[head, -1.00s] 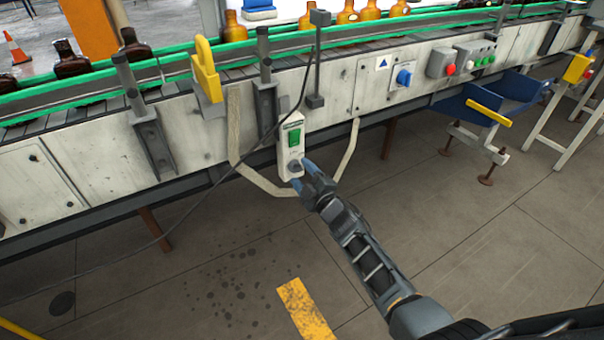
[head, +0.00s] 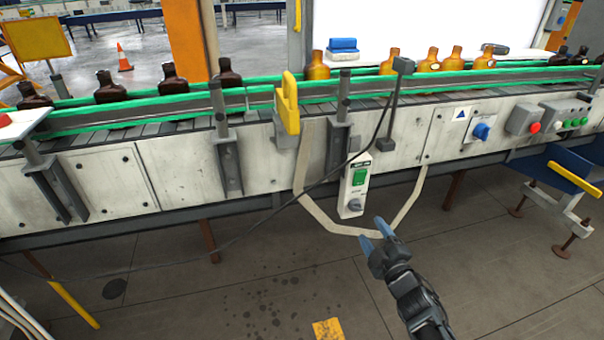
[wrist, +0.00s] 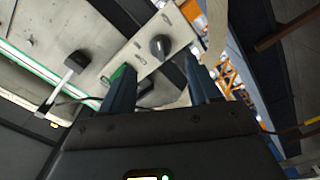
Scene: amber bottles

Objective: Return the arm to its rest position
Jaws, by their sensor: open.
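My gripper (head: 375,234) is open and empty in the head view, just below and to the right of a white switch box with a green switch and a grey knob (head: 355,185). A gap shows between the fingertips and the box. In the wrist view, my two fingers (wrist: 160,85) are spread apart with nothing held between them. The switch box (wrist: 150,55) lies beyond the fingertips there, with its dark round knob and part of the green switch in sight.
The conveyor (head: 140,180) runs across the view, carrying dark bottles (head: 173,80) at left and amber bottles (head: 388,62) at right. A black cable hangs past the switch box. The floor (head: 230,285) below is mostly clear.

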